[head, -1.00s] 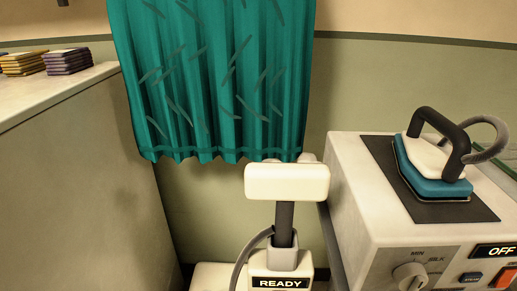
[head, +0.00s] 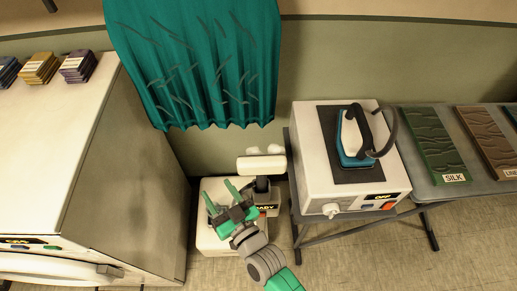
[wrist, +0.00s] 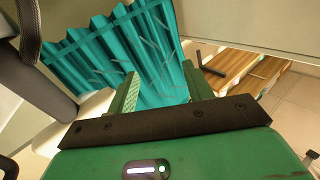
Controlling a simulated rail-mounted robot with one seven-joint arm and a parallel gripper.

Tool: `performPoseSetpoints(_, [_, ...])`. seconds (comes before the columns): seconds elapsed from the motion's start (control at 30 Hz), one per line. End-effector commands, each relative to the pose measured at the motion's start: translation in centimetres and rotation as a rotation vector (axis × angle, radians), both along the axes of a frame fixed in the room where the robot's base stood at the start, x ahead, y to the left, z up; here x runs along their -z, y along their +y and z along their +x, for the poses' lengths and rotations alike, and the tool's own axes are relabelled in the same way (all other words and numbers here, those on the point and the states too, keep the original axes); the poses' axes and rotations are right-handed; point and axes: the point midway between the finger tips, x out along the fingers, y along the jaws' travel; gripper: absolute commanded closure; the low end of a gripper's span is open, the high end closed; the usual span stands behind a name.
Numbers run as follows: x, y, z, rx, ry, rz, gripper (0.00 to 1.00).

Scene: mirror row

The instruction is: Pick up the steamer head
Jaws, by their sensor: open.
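The steamer head (head: 262,164) is a white rounded block on top of a dark upright handle, in the lower middle of the head view. It rests in the steamer stand, whose white base (head: 212,236) is on the floor with a READY label. My gripper (head: 219,191) is open with green fingers and is left of the steamer head, apart from it. In the wrist view its fingers (wrist: 161,93) are spread with the teal curtain (wrist: 110,50) behind them. A pale surface at left there is cut off, and I cannot tell what it is.
A hanging teal curtain (head: 195,65) is behind the stand. An iron (head: 352,140) sits on a white box (head: 312,150) to the right, beside fabric boards labelled SILK (head: 437,145). A white-topped cabinet (head: 70,140) stands at left with stacked cloths.

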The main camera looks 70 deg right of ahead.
Motion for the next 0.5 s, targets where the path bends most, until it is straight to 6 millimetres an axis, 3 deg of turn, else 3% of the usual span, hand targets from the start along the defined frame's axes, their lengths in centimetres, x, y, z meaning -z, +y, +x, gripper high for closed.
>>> performPoseSetpoints(0.03, [-0.9,-0.5,-2.6,0.051,0.028,0.028,0.49])
performPoseSetpoints(0.1, [0.0,-1.6,-6.2,0.132,0.055,0.025,0.49])
performPoseSetpoints(0.2, [0.5,-3.0,-10.4,0.229,0.096,-0.012,0.49])
performPoseSetpoints(0.33, [1.1,-3.5,-12.9,0.284,0.120,-0.033,0.49])
performPoseSetpoints(0.5, [1.4,-3.9,-12.8,0.289,0.121,-0.038,0.49])
